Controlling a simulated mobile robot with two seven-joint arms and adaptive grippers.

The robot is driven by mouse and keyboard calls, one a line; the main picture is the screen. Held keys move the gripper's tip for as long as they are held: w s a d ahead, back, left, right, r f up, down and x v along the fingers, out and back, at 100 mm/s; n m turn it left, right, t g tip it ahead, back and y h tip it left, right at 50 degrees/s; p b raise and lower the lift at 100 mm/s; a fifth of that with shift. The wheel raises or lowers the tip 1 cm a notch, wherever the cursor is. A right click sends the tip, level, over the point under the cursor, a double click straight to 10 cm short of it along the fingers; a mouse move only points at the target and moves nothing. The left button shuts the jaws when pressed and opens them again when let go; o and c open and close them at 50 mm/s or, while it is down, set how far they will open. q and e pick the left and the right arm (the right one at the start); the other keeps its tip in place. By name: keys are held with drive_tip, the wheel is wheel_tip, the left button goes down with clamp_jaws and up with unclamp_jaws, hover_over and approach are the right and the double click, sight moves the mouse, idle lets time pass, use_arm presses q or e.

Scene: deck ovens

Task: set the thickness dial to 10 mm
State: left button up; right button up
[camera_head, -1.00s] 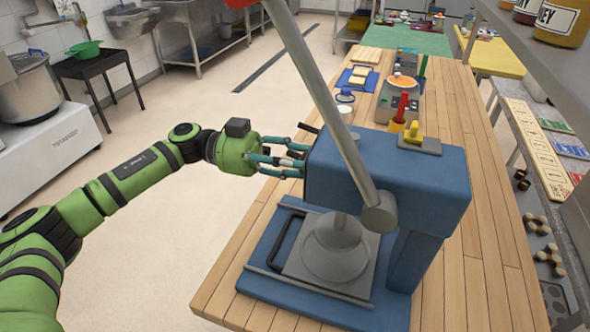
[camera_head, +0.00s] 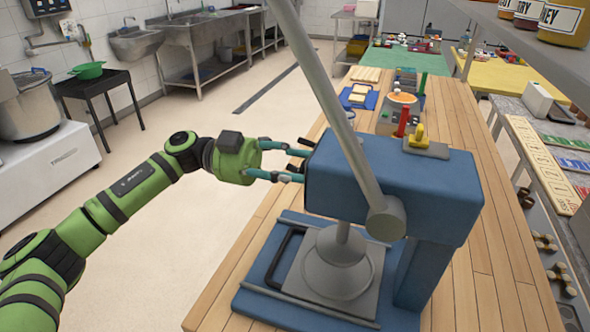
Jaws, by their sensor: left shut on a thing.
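The blue press (camera_head: 400,185) stands on the wooden table with a long grey lever (camera_head: 330,85) and a round grey pressing head (camera_head: 338,255) over its base plate. My left gripper (camera_head: 299,165) reaches the press's left end face from the left. Its teal fingers are spread above and below, closed around the thickness dial on that face. The dial itself is hidden by the edge of the press and the fingers, so its marks and setting cannot be read. My right gripper is out of view.
A red-handled tool (camera_head: 403,122), a blue tray (camera_head: 360,97) and other items stand farther back on the table (camera_head: 470,268). The floor to the left is open.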

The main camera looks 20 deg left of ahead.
use_arm(q)
drive_tip(key=shift+f, duration=0.3)
drive_tip(key=o, duration=1.1)
drive_tip(key=shift+c, duration=0.2)
drive_tip(key=shift+o, duration=0.4)
drive_tip(key=shift+w+d, duration=0.1)
drive_tip(key=shift+r, duration=0.1)
drive_tip(key=a, duration=1.2)
drive_tip(key=shift+f, duration=0.2)
drive_tip(key=shift+w, duration=0.1)
